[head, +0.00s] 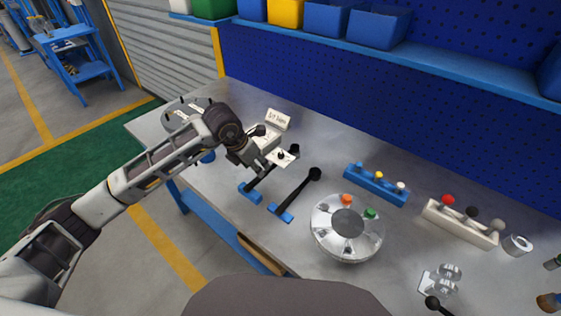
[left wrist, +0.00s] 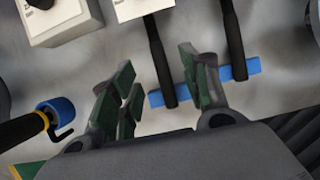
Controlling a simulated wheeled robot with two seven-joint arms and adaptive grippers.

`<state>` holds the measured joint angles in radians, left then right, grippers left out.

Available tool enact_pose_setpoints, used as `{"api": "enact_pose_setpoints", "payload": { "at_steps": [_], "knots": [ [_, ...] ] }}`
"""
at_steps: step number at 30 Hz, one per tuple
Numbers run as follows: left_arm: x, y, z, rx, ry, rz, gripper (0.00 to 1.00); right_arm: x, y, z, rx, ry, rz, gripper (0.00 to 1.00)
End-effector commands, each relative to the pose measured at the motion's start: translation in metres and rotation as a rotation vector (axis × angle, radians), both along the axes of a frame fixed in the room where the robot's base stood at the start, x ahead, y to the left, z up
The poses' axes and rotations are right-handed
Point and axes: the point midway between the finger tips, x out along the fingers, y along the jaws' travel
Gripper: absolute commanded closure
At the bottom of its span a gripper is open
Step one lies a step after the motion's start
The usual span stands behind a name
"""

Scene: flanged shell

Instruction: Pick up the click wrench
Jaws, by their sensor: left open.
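Two long black wrench-like tools lie side by side on the grey bench in the head view, the nearer one (head: 296,192) and the farther one (head: 265,178). Each has a blue piece at its front end. I cannot tell for sure which is the click wrench. My right gripper is not in view.
A lettered sign (head: 278,119) stands behind the tools. A shiny flanged shell (head: 324,232) sits to their right, with a blue rack (head: 364,186) behind it. A black-and-yellow handle with a blue end (left wrist: 54,112) lies left in the left wrist view. A blue pegboard wall (head: 440,110) closes the back.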

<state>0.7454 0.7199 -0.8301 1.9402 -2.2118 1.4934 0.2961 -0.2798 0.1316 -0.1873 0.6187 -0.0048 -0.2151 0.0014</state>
Motion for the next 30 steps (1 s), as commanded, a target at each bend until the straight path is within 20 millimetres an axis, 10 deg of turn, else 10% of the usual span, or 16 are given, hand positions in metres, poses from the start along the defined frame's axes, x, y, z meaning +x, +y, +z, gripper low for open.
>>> {"api": "enact_pose_setpoints", "payload": {
  "at_steps": [30],
  "knots": [
    [0.017,-0.01,-0.052,0.001,0.001,0.0,0.54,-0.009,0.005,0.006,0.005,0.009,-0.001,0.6]
  ]
}}
